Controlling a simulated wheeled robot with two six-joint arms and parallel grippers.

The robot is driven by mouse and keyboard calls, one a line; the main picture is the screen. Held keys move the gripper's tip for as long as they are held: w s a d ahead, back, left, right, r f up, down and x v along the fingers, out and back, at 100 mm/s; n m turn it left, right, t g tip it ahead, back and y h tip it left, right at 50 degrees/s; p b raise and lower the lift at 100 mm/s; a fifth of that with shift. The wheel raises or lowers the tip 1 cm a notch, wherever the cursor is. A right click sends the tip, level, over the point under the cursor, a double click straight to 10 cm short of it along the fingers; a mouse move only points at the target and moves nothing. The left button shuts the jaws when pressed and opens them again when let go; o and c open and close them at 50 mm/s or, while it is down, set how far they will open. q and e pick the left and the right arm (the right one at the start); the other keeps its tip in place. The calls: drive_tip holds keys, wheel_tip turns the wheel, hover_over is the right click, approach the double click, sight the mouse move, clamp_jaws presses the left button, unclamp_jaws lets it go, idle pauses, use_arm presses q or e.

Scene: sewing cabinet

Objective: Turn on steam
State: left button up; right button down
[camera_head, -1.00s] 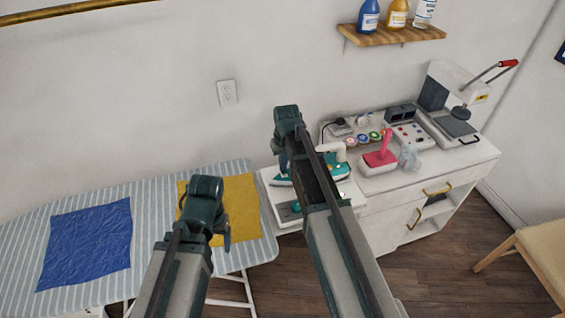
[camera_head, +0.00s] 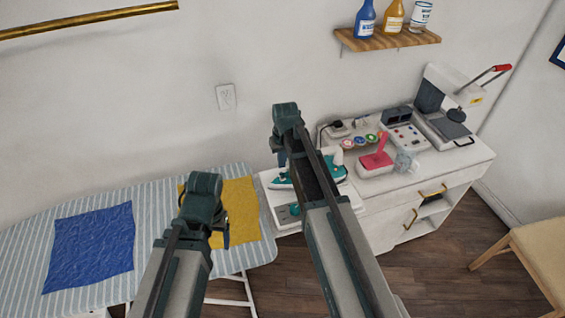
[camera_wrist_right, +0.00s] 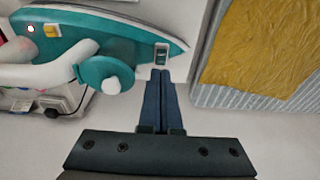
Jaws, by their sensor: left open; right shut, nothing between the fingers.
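The teal and white iron (camera_head: 335,170) rests on the white stand beside the ironing board. It is partly hidden behind my right arm in the head view. In the right wrist view the iron (camera_wrist_right: 95,65) fills the upper left, with a small grey switch panel (camera_wrist_right: 161,54) near its tip, a round teal knob (camera_wrist_right: 121,80) and an amber button (camera_wrist_right: 51,31). My right gripper (camera_wrist_right: 162,74) is shut and empty, its fingertips just below the grey panel; contact cannot be told. It also shows in the head view (camera_head: 281,155). My left gripper (camera_head: 226,238) is open and empty above the yellow cloth.
The striped ironing board (camera_head: 25,240) holds a blue cloth (camera_head: 90,248) and a yellow cloth (camera_head: 243,205). The white cabinet (camera_head: 440,170) carries thread spools, a pink-handled item (camera_head: 376,160) and a heat press (camera_head: 450,125). A stool (camera_head: 540,250) stands at right.

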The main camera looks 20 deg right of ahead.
sight(281, 173)
use_arm(q)
wheel_tip(281, 173, up, 11)
drive_tip(key=p, duration=0.9)
drive_tip(key=shift+f+p, duration=0.2)
drive_tip(key=shift+p, duration=0.1)
use_arm(e)
wheel_tip(281, 173, up, 11)
drive_tip(key=w, duration=0.1)
drive_tip(key=shift+w+f, duration=0.2)
drive_tip(key=shift+w, duration=0.05)
use_arm(q)
wheel_tip(281, 173, down, 12)
drive_tip(key=b, duration=1.1)
drive_tip(key=shift+r+b, duration=0.2)
drive_tip(key=shift+b, duration=0.1)
use_arm(e)
drive_tip(key=s+a+f+n, duration=0.1)
drive_tip(key=s+a+f, duration=0.3)
drive_tip(key=s, duration=0.4)
drive_tip(key=s+a+f+n+g, duration=0.1)
drive_tip(key=s+a+f, duration=0.2)
drive_tip(key=s+a, duration=0.2)
drive_tip(key=s+a+f+n+h, duration=0.1)
drive_tip(key=s+a+f, duration=0.3)
drive_tip(key=s, duration=0.7)
drive_tip(key=shift+s+a+f+g, duration=0.3)
drive_tip(key=shift+s+a+g, duration=0.05)
drive_tip(key=shift+a+g, duration=0.05)
